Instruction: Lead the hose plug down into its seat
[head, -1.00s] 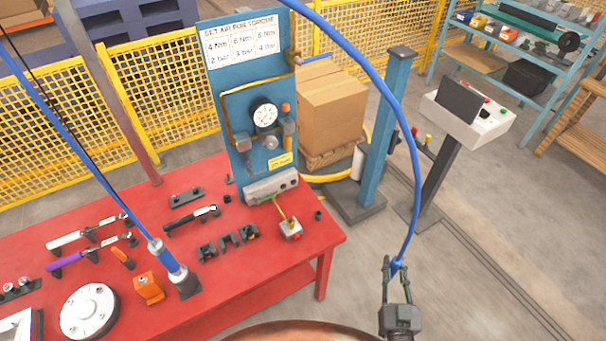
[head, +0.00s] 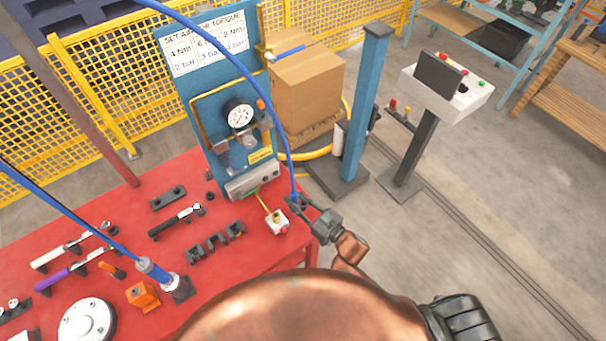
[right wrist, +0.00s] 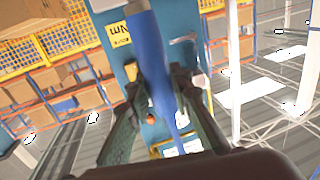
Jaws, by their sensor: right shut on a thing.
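My right gripper (head: 303,206) is over the red table's right front corner in the head view. It is shut on the end of the blue hose (head: 276,120), which rises in an arc to the upper left. In the right wrist view, the fingers (right wrist: 160,95) close around the blue hose end, and the hose plug's grey tip (right wrist: 143,10) extends beyond them. In the head view the plug is mostly hidden at the fingers. No seat shows clearly; a small black fitting seen earlier at this corner is now hidden. My left gripper is not in view.
Tools and black holders (head: 215,243) occupy the red table (head: 225,281). A blue post (head: 358,110) stands to the right.

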